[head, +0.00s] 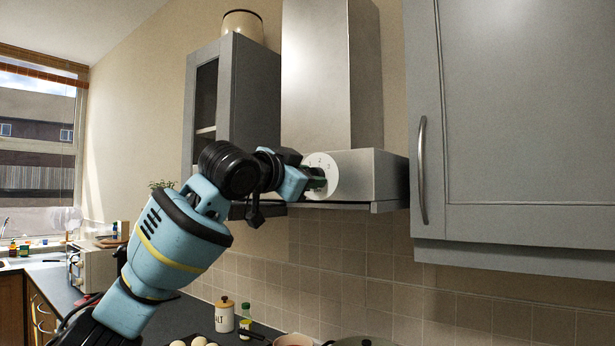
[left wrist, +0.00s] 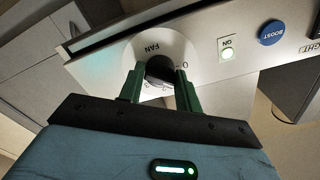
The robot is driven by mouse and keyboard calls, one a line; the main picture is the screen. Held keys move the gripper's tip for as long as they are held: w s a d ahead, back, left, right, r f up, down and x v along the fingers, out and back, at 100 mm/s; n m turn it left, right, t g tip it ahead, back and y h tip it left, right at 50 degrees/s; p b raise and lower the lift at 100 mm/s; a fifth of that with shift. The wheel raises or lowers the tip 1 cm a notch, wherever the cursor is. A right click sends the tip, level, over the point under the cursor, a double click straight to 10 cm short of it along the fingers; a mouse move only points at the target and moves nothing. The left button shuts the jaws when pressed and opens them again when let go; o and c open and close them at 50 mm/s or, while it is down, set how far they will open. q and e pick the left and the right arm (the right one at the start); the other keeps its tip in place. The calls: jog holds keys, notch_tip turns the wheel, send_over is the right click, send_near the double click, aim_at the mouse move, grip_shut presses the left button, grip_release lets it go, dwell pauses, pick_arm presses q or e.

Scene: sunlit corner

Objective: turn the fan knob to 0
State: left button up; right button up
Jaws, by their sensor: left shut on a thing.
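The fan knob (left wrist: 160,68) is black and sits in the middle of a round white dial (left wrist: 177,48) lettered FAN, with a 0 at its right side in the left wrist view. The dial also shows on the front of the range hood in the head view (head: 326,164). My left gripper (left wrist: 160,82) has its green fingers on either side of the knob and is shut on it. In the head view my left gripper (head: 316,181) covers the knob. Which mark the knob points at cannot be told. My right gripper is not in view.
The hood (head: 374,176) also carries a blue BOOST button (left wrist: 271,33) and a lit ON light (left wrist: 227,53). Grey wall cabinets stand left (head: 253,95) and right (head: 520,110). A salt jar (head: 224,316) and eggs (head: 197,342) are on the counter below.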

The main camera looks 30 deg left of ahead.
pick_arm(q)
jog(key=n, duration=0.6)
jog(key=shift+n, duration=0.4)
dwell(0.3)
jog(key=o, duration=1)
jog(key=shift+c, duration=0.2)
jog(key=s, duration=0.8)
jog(key=shift+a, duration=0.3)
jog(key=shift+w, duration=0.1)
